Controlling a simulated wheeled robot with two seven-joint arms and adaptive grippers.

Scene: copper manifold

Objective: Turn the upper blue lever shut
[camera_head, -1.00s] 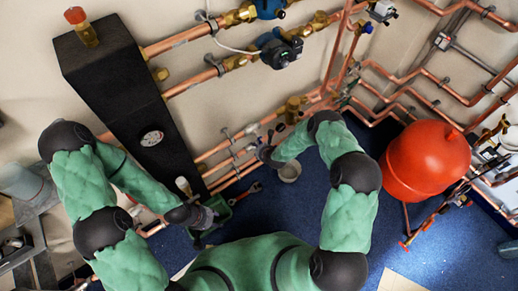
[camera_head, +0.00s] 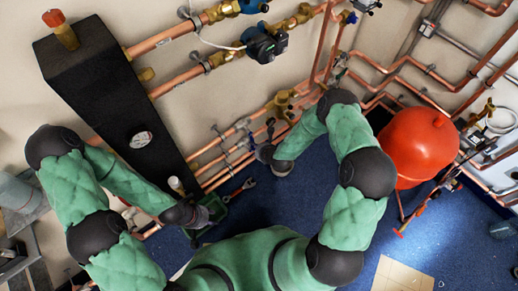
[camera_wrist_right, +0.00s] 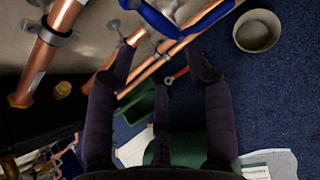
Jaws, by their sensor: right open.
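A blue lever (camera_wrist_right: 170,22) crosses the top of the right wrist view, in front of the copper pipes and just beyond my fingertips. My right gripper (camera_wrist_right: 163,55) is open, with fingers spread and nothing between them. In the head view my right gripper (camera_head: 264,153) is beside the lower pipes, near a small dark lever (camera_head: 270,128) whose colour is hard to make out. I cannot tell whether the gripper touches the lever. My left gripper (camera_head: 194,215) is low near a green tray (camera_head: 214,206); its fingers are not clear.
A black tank (camera_head: 105,95) stands at the left and a red vessel (camera_head: 418,150) at the right. Copper pipes (camera_head: 230,160) run along the wall.

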